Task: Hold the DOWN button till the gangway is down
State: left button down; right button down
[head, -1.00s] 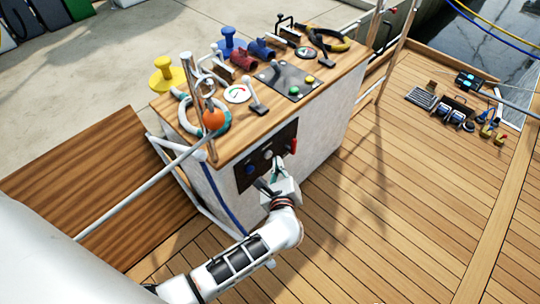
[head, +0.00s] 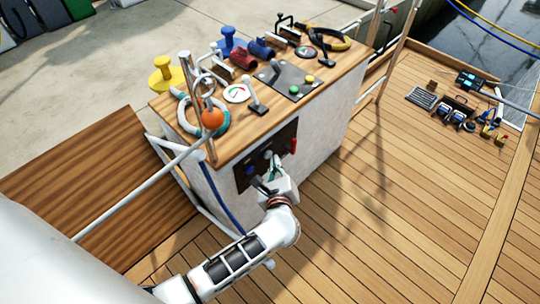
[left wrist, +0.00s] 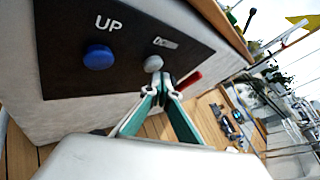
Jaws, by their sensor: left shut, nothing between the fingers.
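The control panel (head: 241,181) is on the front of the white console. In the left wrist view, a blue button (left wrist: 98,57) is marked UP. To its right is a grey button (left wrist: 153,64) with a small label, hard to read, that looks like DOWN. My left gripper (left wrist: 163,80) is shut and empty, its fingertips at the lower right edge of the grey button. I cannot tell whether they touch it. In the head view, my left gripper (head: 273,168) is at the panel. A broad brown board (head: 95,190), perhaps the gangway, slopes at the left. My right gripper is out of view.
A red handle (head: 293,146) sits on the panel's right side. A white rail (head: 140,192) crosses at the left. The plank deck (head: 400,220) to the right is mostly clear.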

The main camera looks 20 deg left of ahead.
pick_arm(q)
jog(key=shift+w+a+r, duration=0.1)
jog(key=shift+w+a, duration=0.1)
jog(key=shift+a, duration=0.3)
dwell(1.8)
jog(key=shift+s+d, duration=0.1)
dwell(5.0)
jog(key=shift+s+d+b, duration=0.3)
jog(key=shift+d+b, duration=0.1)
jog(key=shift+d, duration=0.4)
